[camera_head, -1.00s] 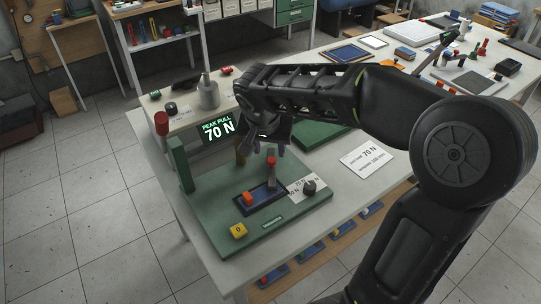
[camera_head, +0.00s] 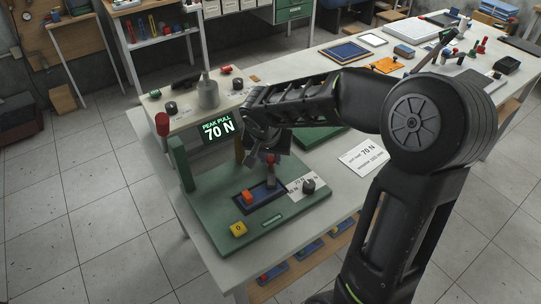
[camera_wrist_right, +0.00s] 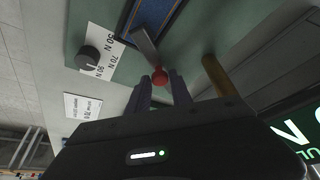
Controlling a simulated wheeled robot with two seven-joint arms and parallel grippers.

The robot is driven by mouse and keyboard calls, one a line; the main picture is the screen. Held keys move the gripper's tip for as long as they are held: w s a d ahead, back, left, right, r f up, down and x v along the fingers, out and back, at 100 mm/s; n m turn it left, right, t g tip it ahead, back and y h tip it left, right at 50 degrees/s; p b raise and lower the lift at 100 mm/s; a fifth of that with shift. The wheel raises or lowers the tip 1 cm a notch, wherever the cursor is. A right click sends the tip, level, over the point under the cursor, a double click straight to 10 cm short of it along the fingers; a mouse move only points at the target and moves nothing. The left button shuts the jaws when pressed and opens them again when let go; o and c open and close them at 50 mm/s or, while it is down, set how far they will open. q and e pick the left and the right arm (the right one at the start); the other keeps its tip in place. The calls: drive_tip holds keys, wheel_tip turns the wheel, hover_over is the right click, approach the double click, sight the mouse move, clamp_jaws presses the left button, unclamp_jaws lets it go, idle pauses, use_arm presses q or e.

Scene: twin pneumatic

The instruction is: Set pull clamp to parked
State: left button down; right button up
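A green fixture base (camera_head: 215,225) on the near bench carries a short grey lever with a red knob (camera_head: 270,158), standing at a blue-edged plate (camera_head: 262,203) beside an orange-red block (camera_head: 247,197). The red knob also shows in the right wrist view (camera_wrist_right: 160,77), the lever's grey arm running up and left from it. No label shows which part is the pull clamp. My right gripper (camera_wrist_right: 162,80) is open, its two fingertips close around the red knob with small gaps. In the head view the hand (camera_head: 268,150) hides part of the area behind the lever. My left gripper is not in view.
A black dial (camera_head: 308,186) sits on a newton-marked label, and a yellow button (camera_head: 238,229) at the front corner. A display (camera_head: 217,128) reads PEAK PULL 70 N. A card (camera_head: 366,157) lies right.

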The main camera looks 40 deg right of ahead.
clamp_jaws()
idle(1.0)
